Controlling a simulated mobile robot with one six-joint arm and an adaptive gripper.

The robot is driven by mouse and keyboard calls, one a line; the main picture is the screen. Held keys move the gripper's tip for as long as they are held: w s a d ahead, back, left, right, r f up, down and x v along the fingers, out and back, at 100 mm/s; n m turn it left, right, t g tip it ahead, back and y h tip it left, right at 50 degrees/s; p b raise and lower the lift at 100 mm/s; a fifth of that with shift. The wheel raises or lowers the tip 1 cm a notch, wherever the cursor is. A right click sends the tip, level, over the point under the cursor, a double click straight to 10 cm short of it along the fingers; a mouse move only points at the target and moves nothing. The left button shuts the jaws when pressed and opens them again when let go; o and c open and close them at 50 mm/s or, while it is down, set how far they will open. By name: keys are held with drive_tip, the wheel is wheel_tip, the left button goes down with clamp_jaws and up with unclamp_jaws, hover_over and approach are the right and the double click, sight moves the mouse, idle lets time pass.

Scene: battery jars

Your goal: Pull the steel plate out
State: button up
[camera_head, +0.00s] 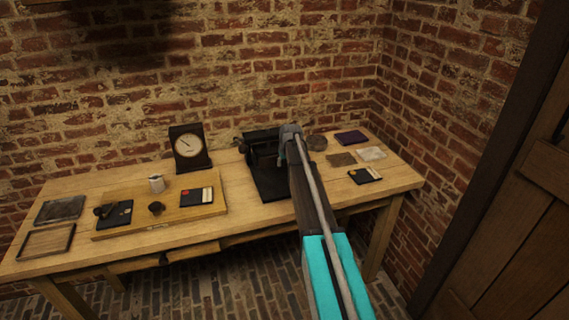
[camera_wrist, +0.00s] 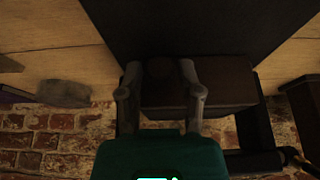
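My gripper (camera_wrist: 160,68) is in the wrist view with its two fingers apart. They are over a dark brown block (camera_wrist: 228,82) on the black stand, with a dark rounded patch between them; contact cannot be told. In the head view my arm hides the fingertips, which are at the black stand (camera_head: 270,180) at the back of the bench. I cannot tell for sure which piece is the steel plate. A dark grey flat plate (camera_head: 60,209) lies at the bench's far left. Duller flat pieces (camera_head: 341,159) lie right of the stand.
The wooden bench (camera_head: 250,219) stands against brick walls. A dial gauge (camera_head: 188,148) stands left of the stand. A purple box (camera_head: 351,138) is at back right.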

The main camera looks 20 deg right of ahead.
clamp_jaws()
drive_tip(key=s, duration=0.5)
drive_tip(key=s+a, duration=0.1)
drive_tip(key=s, duration=1.1)
drive_tip(key=shift+s+a, duration=0.15)
drive_tip(key=shift+s, duration=0.1)
drive_tip(key=shift+o, duration=2.4)
unclamp_jaws()
drive_tip(key=shift+s, duration=0.1)
drive_tip(key=shift+w, duration=0.3)
